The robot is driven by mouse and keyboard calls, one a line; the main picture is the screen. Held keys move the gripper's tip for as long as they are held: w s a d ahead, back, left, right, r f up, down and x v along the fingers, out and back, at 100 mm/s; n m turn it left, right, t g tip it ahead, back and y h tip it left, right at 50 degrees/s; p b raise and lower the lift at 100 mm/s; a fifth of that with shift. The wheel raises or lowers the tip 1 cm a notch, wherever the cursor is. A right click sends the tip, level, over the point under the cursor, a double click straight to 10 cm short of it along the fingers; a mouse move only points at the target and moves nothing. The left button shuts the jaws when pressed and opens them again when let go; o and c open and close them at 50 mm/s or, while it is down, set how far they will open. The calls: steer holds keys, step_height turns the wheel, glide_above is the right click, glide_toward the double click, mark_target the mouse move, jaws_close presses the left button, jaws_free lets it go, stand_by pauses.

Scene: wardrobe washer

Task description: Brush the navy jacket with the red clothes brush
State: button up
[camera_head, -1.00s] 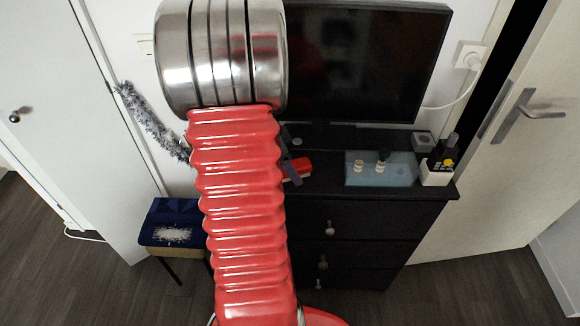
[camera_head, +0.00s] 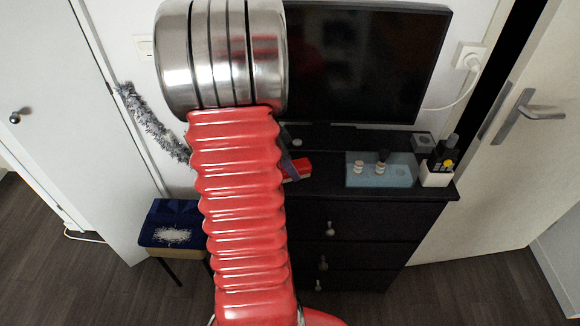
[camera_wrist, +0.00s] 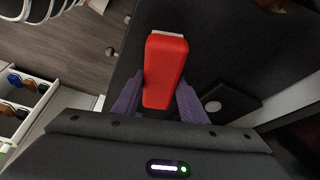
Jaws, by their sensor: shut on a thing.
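The red clothes brush (camera_wrist: 166,70) is between the two dark purple-grey fingers of my gripper (camera_wrist: 160,100) in the wrist view, over the black dresser top. My gripper is shut on it. In the head view the brush (camera_head: 298,169) shows just right of my red arm, close to the dresser top; I cannot tell whether it touches. The navy jacket (camera_head: 178,211) lies on a small seat at the lower left, partly hidden behind my arm. A patch of white specks (camera_head: 172,236) lies on its front part.
The black dresser (camera_head: 350,220) carries a screen (camera_head: 365,65), a blue-grey tray (camera_head: 405,180) with small items, and a white holder (camera_head: 436,178) at its right end. A grey fluffy duster (camera_head: 150,122) leans at the left wall. A door (camera_head: 520,150) stands at the right.

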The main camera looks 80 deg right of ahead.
steer(key=shift+r, duration=2.95)
